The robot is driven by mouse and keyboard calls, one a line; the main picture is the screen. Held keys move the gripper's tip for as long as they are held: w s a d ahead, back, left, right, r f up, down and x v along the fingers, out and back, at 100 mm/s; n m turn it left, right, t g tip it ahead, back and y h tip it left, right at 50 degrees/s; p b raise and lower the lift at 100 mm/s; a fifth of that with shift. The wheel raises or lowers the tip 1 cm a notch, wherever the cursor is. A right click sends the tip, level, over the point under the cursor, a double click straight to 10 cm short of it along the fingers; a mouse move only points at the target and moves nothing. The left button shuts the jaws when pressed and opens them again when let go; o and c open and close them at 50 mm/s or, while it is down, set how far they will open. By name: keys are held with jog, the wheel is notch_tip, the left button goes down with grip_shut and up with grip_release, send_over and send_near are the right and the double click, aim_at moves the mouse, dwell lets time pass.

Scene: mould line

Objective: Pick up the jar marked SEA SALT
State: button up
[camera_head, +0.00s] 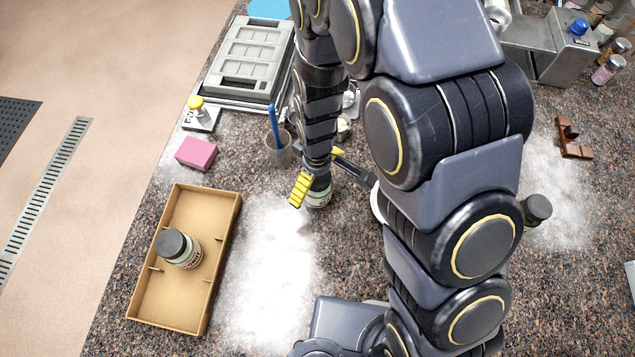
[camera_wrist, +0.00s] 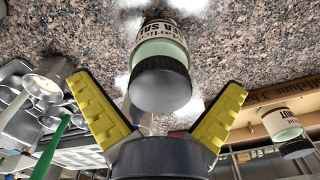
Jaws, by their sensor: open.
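A jar with a black lid and pale green body (camera_wrist: 160,50) shows in the wrist view; the visible part of its label reads "A SAL", with a partly cut word above it. In the head view this jar (camera_head: 319,197) stands on the speckled counter, largely hidden by my gripper (camera_head: 317,178). In the wrist view my gripper (camera_wrist: 158,84) is open, its yellow fingers spread on either side of the jar's lid, with gaps. Another black-lidded jar (camera_head: 180,250) sits in a cardboard box (camera_head: 150,307); its label ends in "NUT" in the wrist view (camera_wrist: 282,124).
A cup with a blue handle (camera_head: 279,150) and a pink block (camera_head: 196,153) are left of my gripper. A grey tray (camera_head: 250,55) lies behind. Brown pieces (camera_head: 572,140) and a dark-lidded jar (camera_head: 537,209) are at right. White powder (camera_head: 265,280) covers open counter between box and arm.

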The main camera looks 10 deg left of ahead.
jog(key=shift+f, duration=0.8)
jog(key=c, duration=1.2)
jog(key=shift+r, duration=0.1)
